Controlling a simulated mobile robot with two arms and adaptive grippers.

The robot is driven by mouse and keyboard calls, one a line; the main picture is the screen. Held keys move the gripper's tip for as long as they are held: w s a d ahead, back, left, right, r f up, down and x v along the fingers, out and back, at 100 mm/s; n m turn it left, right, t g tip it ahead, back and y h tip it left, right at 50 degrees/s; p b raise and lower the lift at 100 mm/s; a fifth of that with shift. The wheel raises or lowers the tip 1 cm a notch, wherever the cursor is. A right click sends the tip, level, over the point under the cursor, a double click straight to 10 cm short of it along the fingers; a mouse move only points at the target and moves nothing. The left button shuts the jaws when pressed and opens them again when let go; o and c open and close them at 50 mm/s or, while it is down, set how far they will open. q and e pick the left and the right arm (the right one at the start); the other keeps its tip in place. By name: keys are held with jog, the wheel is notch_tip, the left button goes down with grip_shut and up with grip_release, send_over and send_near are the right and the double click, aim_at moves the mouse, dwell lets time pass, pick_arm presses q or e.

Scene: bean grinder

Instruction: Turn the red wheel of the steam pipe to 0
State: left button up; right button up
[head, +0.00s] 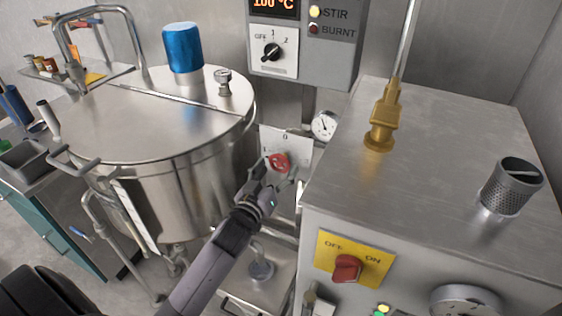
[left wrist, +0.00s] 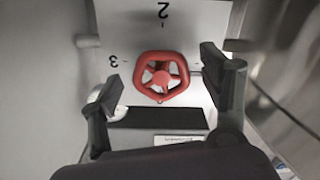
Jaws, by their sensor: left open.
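The red wheel (head: 278,163) is on a pale plate (head: 300,148) marked 0 at its top, between the steel kettle and the metal cabinet. In the left wrist view the red wheel (left wrist: 160,77) shows face-on, with an upside-down 2 above it and a 3 to its left. A small pale mark sits on its lower rim there, on the side away from the 2. My left gripper (head: 273,182) is open; in the wrist view its fingers (left wrist: 170,85) stand left and right of the wheel, with gaps on both sides. My right gripper is not in view.
The steel kettle (head: 150,130) stands left and the metal cabinet (head: 440,130) right, leaving a narrow gap for my arm. A pressure gauge (head: 324,125) is close to the right of the plate. A control box (head: 310,40) hangs above. A red switch (head: 347,268) is on the cabinet front.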

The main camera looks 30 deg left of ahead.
pick_arm(q)
jog(key=shift+w+a, duration=0.1)
jog(key=shift+w, duration=1.35)
jog(key=c, duration=1.2)
